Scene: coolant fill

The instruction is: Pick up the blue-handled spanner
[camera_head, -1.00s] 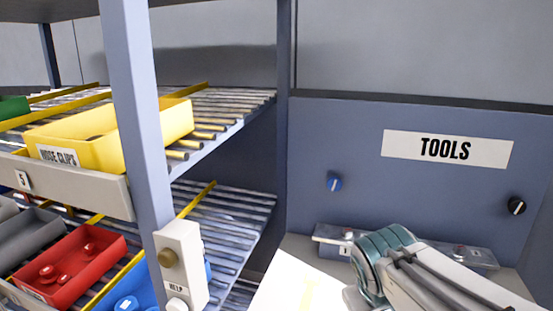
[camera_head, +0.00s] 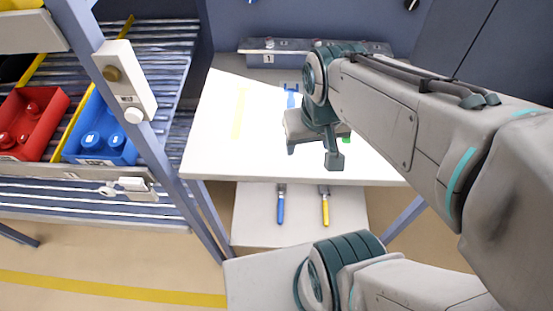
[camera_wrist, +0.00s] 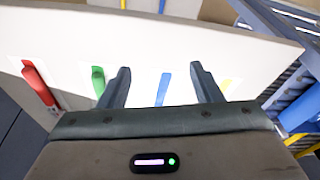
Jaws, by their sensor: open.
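In the head view, a blue-handled spanner (camera_head: 281,205) with a metal upper end lies on the low pale surface below the white board's front edge. Its blue handle also shows at the top of the wrist view (camera_wrist: 162,6). My gripper (camera_head: 313,154) is above the white board, farther back than this spanner and apart from it. In the wrist view my gripper (camera_wrist: 160,72) has its two fingers spread with nothing held. A blue spanner-shaped mark (camera_wrist: 163,90) on the board shows between the fingers; it looks flat.
A yellow-handled tool (camera_head: 325,206) lies right of the blue one. The white board (camera_head: 215,135) overhangs behind them. Red (camera_wrist: 38,84) and green (camera_wrist: 98,82) handles lie on the board. A rack with red (camera_head: 30,120) and blue bins (camera_head: 100,135) stands left.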

